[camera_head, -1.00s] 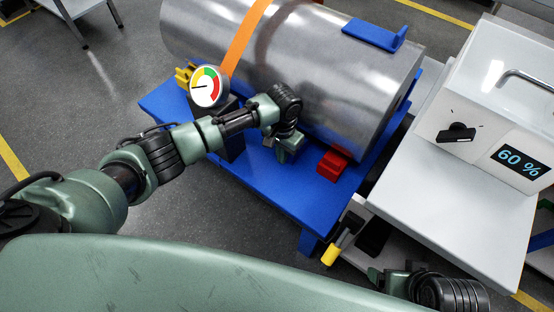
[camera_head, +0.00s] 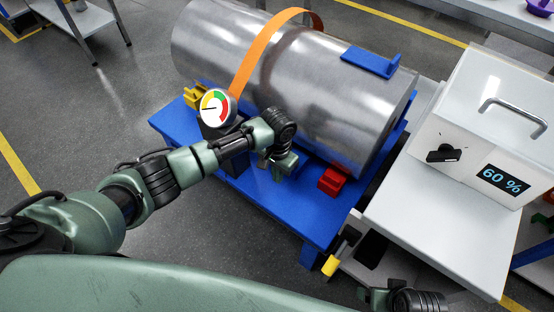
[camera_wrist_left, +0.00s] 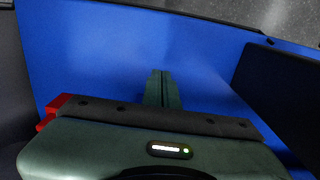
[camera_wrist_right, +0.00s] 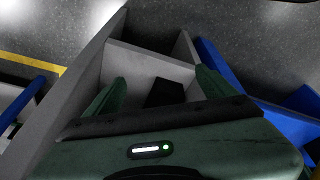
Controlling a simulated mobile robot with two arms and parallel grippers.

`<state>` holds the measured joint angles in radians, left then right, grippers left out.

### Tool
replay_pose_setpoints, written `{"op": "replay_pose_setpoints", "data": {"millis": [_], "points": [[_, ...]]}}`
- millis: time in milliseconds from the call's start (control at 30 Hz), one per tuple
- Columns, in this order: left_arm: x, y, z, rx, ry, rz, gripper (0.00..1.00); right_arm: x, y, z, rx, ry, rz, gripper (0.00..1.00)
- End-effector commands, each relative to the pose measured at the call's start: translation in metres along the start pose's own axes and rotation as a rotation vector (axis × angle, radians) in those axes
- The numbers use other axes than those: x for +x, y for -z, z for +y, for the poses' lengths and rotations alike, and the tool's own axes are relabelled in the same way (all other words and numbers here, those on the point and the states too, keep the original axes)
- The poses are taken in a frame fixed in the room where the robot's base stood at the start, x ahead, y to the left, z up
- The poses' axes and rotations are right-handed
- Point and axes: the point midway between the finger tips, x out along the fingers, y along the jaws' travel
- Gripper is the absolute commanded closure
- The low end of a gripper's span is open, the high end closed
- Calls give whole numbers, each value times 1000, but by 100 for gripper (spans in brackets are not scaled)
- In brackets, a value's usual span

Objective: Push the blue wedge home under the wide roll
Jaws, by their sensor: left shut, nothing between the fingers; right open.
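The wide roll (camera_head: 335,105), a large grey metal cylinder, lies on a blue table (camera_head: 262,205). A red wedge-like block (camera_head: 334,180) sits at the roll's near side and also shows in the left wrist view (camera_wrist_left: 54,105). My left gripper (camera_head: 280,170) is shut and empty, low over the table, left of the red block. Its fingers (camera_wrist_left: 160,88) are together. My right gripper (camera_wrist_right: 158,88) is open and empty, above a grey bin.
A round gauge (camera_head: 216,107) on a dark block and a yellow block (camera_head: 197,95) stand left of my left gripper. An orange strap (camera_head: 252,60) arches over the roll. A blue bracket (camera_head: 370,62) lies on top. A white cabinet (camera_head: 485,130) stands right.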

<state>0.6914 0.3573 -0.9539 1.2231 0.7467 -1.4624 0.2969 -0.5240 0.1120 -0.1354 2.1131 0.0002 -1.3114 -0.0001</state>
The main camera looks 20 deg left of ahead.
Motion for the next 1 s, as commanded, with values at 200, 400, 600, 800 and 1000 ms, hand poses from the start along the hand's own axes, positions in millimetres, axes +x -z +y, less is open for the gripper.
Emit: {"op": "replay_pose_setpoints", "data": {"millis": [200, 400, 600, 800, 1000], "points": [[-43, 0, 0, 0, 0, 0, 100, 42, -16, -3, -4, 4, -29, 15], [-66, 0, 0, 0, 1, -1, 100, 65, -29, -4, -7, 6, -40, 15], [-72, -1, 0, -1, 1, -3, 100, 73, -33, -4, -7, 7, -42, 15], [-72, 0, 0, -1, 1, -2, 100, 73, -33, -4, -7, 7, -42, 15], [-69, -4, -6, 68, 8, 8, 47, 71, -30, -4, -7, 7, -35, 15]]}}
